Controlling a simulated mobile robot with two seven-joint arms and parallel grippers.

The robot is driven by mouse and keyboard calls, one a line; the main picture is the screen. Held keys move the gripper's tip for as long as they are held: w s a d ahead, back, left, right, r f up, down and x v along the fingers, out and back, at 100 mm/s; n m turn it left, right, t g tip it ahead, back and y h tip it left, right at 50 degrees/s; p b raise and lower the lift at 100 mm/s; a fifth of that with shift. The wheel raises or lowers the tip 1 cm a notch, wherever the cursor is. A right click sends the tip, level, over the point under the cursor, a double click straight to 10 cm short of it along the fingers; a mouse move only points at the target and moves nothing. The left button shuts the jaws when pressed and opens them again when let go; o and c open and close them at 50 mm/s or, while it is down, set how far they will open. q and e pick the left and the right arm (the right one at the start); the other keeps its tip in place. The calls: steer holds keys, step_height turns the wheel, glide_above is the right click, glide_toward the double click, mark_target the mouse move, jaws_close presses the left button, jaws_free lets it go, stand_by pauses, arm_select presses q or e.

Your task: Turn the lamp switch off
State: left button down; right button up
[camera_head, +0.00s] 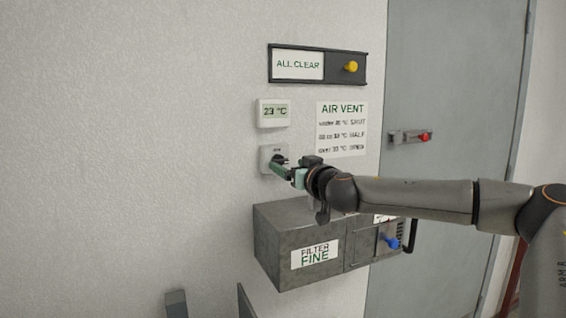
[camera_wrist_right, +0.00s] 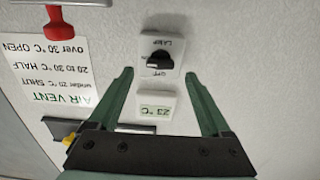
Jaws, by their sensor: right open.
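The lamp switch is a small white plate on the wall (camera_head: 265,158), partly covered by my right gripper in the head view. In the right wrist view, which is upside down, the switch plate (camera_wrist_right: 174,45) has a black rotary knob (camera_wrist_right: 160,60) and the words LAMP and OFF. The knob lies sideways in that view; its exact setting is hard to tell. My right gripper (camera_head: 279,168) is open at the switch. My left gripper is not in view.
A 23 °C display (camera_head: 273,113) sits above the switch, with an ALL CLEAR panel (camera_head: 317,83) higher up. The AIR VENT sign (camera_head: 342,128) is to the right. A grey filter box (camera_head: 275,235) juts out below my arm. A grey door (camera_head: 450,85) stands at right.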

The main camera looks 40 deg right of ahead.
mark_target(282, 162)
steer(key=shift+x, duration=2.25)
jaws_close()
